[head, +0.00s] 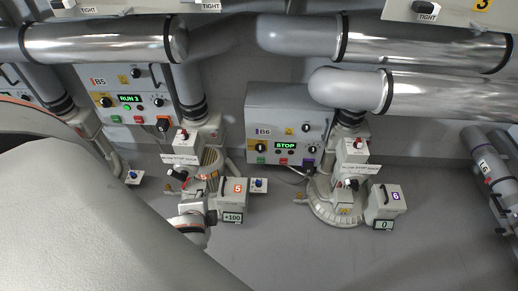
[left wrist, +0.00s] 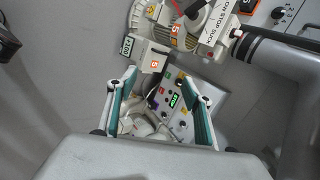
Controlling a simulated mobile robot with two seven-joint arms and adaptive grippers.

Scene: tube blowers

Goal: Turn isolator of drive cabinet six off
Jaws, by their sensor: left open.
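Drive cabinet six, labelled B6 (head: 264,131), is a grey box on the back wall in the head view, with a green display reading STOP (head: 285,146). A black rotary knob (head: 260,147) on a yellow plate sits left of the display, and a purple switch (head: 308,163) sits low at the right. In the left wrist view, my left gripper (left wrist: 163,98) is open and empty. A cabinet with a green display (left wrist: 174,101) shows beyond and between its fingers, turned in the picture; its label is unreadable. I cannot make out the left gripper in the head view. My right gripper is not in view.
Cabinet B5 (head: 98,82) reads RUN 3. Terminal box 5 (head: 236,188) is left of box 6 (head: 391,199); box 5 also shows in the left wrist view (left wrist: 153,63). Metal pipes (head: 425,97) overhang B6 at the right. Open floor (head: 300,255) lies in front.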

